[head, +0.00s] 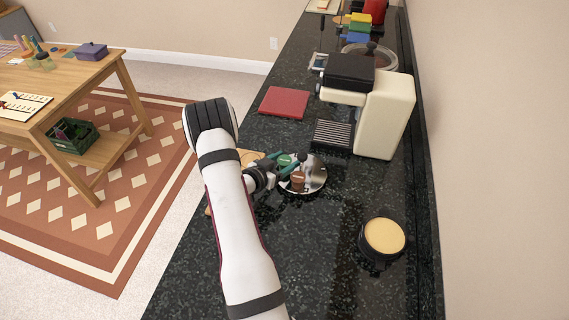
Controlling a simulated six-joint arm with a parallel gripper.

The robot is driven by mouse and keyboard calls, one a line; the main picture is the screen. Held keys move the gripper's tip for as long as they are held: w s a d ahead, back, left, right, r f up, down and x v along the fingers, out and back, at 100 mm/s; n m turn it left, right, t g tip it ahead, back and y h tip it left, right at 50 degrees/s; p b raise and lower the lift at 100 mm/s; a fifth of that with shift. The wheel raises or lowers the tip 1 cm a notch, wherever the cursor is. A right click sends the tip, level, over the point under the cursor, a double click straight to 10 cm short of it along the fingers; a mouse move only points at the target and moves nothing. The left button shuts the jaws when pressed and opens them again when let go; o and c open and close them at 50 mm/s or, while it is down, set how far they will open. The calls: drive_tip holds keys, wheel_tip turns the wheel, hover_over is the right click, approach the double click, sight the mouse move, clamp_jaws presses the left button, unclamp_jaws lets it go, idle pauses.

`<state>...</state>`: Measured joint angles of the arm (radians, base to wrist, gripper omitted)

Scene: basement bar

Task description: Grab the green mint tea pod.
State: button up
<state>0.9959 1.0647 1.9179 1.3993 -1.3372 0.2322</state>
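A round shiny metal tray (318,178) lies on the dark speckled counter, left of centre. A green pod (284,160), which looks like the mint tea pod, shows at the tray's upper left side. A brown pod (298,181) stands on the tray just below it. My gripper (291,166) reaches in from the left over the tray, with its dark fingers close to the green pod and above the brown one. The fingers partly cover this area. I cannot tell whether they touch the green pod or how far apart they are.
A cream and black coffee machine (385,115) stands behind the tray. A red mat (284,102) lies at the back left. A dark round container with a yellow top (384,237) stands at the front right. The counter (330,240) between it and the tray is clear.

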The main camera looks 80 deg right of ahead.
clamp_jaws()
drive_tip(key=shift+r, duration=0.1)
